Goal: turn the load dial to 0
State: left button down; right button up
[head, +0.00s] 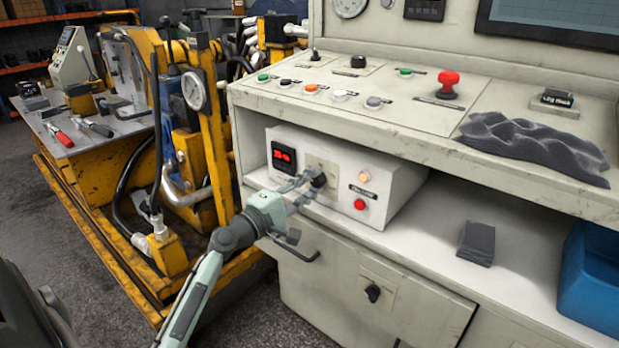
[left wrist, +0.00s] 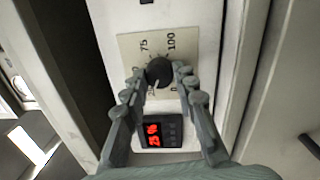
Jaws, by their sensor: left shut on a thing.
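The load dial is a small black knob (head: 319,181) on a pale scale plate on the front of a white control box (head: 372,172). In the left wrist view the knob (left wrist: 159,71) sits in the middle of the plate (left wrist: 128,48); 75, 100 and 0 can be read, and the other marks are partly hidden by the fingers. A light mark on the knob points toward the lower part of the plate. My left gripper (head: 304,187) is shut on the knob, one finger on each side (left wrist: 160,78). My right gripper is not in view.
An amber lamp (head: 364,177) and a red button (head: 360,204) are on the box's right. The console ledge (head: 430,118) overhangs the box. A dark block (head: 477,243) and blue bin (head: 590,280) are farther right.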

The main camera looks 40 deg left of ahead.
pick_arm(q)
jog(key=n, duration=0.3)
jog(key=shift+p, duration=0.4)
jog(key=shift+n, duration=1)
jog(key=n, duration=0.2)
jog(key=shift+n+y, duration=0.3)
jog(key=shift+n, duration=0.1)
jog(key=shift+d+n, duration=0.1)
jog(key=shift+n, duration=2)
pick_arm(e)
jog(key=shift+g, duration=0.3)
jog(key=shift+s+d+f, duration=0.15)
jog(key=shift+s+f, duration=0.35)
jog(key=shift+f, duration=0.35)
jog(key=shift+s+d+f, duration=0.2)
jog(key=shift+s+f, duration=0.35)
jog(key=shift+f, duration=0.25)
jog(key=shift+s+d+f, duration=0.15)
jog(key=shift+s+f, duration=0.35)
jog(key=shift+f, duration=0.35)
pick_arm(q)
jog(key=c, duration=1.2)
grip_release()
jog(key=shift+s, duration=0.1)
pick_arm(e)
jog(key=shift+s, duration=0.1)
